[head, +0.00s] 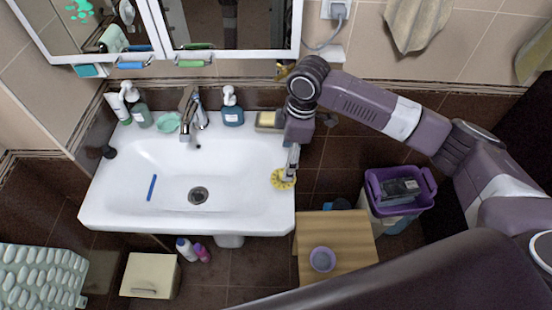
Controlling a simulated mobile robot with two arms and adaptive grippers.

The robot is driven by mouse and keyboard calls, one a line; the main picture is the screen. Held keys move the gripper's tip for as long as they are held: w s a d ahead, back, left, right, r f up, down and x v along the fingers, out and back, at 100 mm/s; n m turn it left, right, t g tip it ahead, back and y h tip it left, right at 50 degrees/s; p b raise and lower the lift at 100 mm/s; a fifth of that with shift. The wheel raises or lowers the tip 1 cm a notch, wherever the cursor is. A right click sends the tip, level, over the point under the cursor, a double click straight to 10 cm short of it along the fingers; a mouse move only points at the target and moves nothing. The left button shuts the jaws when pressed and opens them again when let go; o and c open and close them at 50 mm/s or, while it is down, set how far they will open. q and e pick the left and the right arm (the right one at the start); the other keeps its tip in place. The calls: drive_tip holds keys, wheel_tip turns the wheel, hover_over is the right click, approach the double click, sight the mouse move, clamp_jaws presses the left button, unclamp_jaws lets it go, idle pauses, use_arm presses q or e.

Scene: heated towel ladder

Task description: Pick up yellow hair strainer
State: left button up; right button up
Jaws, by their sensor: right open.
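The yellow hair strainer (281,180) is a small round yellow disc on the right rim of the white sink (120,215). My right gripper (290,176) points down right at the strainer, its fingers over the strainer's right part. The gripper is open; whether its fingers touch the strainer cannot be told from this view. Part of the strainer is hidden behind the fingers. My left gripper is not in view.
A faucet (188,108), a blue soap bottle (232,112) and a sponge on a dish (268,119) stand along the sink's back. A blue stick (152,187) lies in the basin. A wooden stool (347,232) with a purple bowl (322,259) stands right of the sink, near a purple basket (411,202).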

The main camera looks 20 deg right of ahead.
drive_tip(key=shift+w+d, duration=0.15)
drive_tip(key=shift+w, duration=0.15)
drive_tip(key=shift+s+f, duration=0.15)
drive_tip(key=shift+s, duration=0.15)
drive_tip(key=shift+s+a+f+p, duration=0.25)
drive_tip(key=shift+s+f+p, duration=0.15)
drive_tip(key=shift+f, duration=0.15)
drive_tip(key=shift+s+a+f+p, duration=0.2)
drive_tip(key=shift+s+f+p, duration=0.1)
drive_tip(key=shift+s+f, duration=0.15)
drive_tip(key=f, duration=0.1)
drive_tip(key=f+p, duration=0.1)
drive_tip(key=f, duration=0.1)
drive_tip(key=shift+w+a, duration=0.2)
drive_tip(key=shift+a, duration=0.15)
drive_tip(key=shift+a+f, duration=0.1)
drive_tip(key=shift+f, duration=0.6)
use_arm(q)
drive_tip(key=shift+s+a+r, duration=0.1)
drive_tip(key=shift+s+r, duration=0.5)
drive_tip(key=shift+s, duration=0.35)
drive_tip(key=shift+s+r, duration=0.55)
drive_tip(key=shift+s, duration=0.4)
use_arm(e)
drive_tip(key=c, duration=0.9)
